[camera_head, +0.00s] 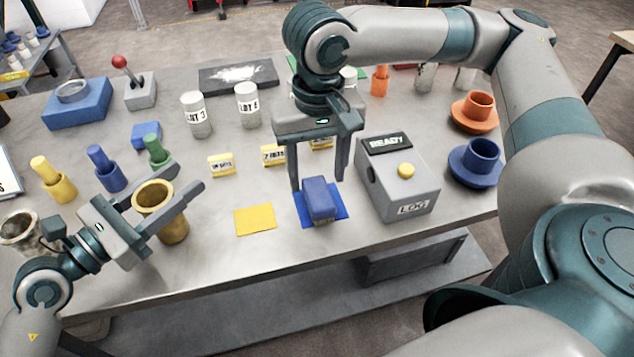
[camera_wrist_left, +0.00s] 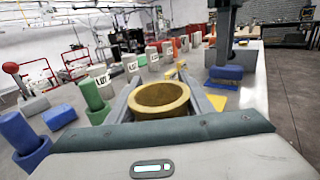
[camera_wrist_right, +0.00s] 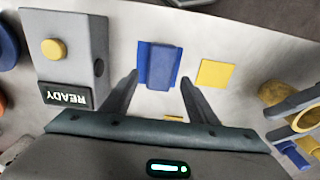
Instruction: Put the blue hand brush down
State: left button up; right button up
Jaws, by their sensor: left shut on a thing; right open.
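The blue hand brush (camera_head: 319,199) rests on a blue square mat (camera_head: 342,212) near the table's front edge, with its bristles down. It also shows in the right wrist view (camera_wrist_right: 159,65) and the left wrist view (camera_wrist_left: 226,73). My right gripper (camera_head: 318,182) is open above the brush, with one finger on either side of it; I cannot tell whether they touch it. My left gripper (camera_head: 184,178) is shut on a brass cup (camera_head: 172,228), which stands upright at the front left. The cup fills the space between the fingers in the left wrist view (camera_wrist_left: 160,98).
A grey READY box (camera_head: 407,190) with a yellow button stands close right of the brush. A yellow mat (camera_head: 255,220) lies bare to its left. Small yellow labels and white LOT jars (camera_head: 247,105) stand behind. Blue (camera_head: 475,165) and orange cups are at the right.

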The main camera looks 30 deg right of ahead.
aim_at(310, 193)
notch_tip(310, 193, up, 7)
jog(key=shift+r, duration=0.15)
jog(key=shift+s, duration=0.1)
dwell(0.5)
jog(key=o, duration=0.8)
jog(key=shift+o, duration=0.5)
jog(key=n, duration=0.1)
jog(key=a+n, duration=0.1)
jog(key=n, duration=0.1)
jog(key=shift+a+f+n+h, duration=0.25)
jog(key=shift+a+n+h, duration=0.05)
jog(key=shift+n+h, duration=0.1)
jog(key=a+n+h, duration=0.1)
jog(key=n, duration=0.3)
jog(key=a+n+g+h, duration=0.1)
jog(key=n, duration=0.4)
jog(key=a+n+h, duration=0.1)
jog(key=n, duration=0.4)
jog(key=shift+a+f+g+h, duration=0.3)
jog(key=shift+a+f, duration=0.05)
jog(key=shift+f, duration=0.05)
jog(key=shift+w+x, duration=0.2)
jog(key=shift+x, duration=3.2)
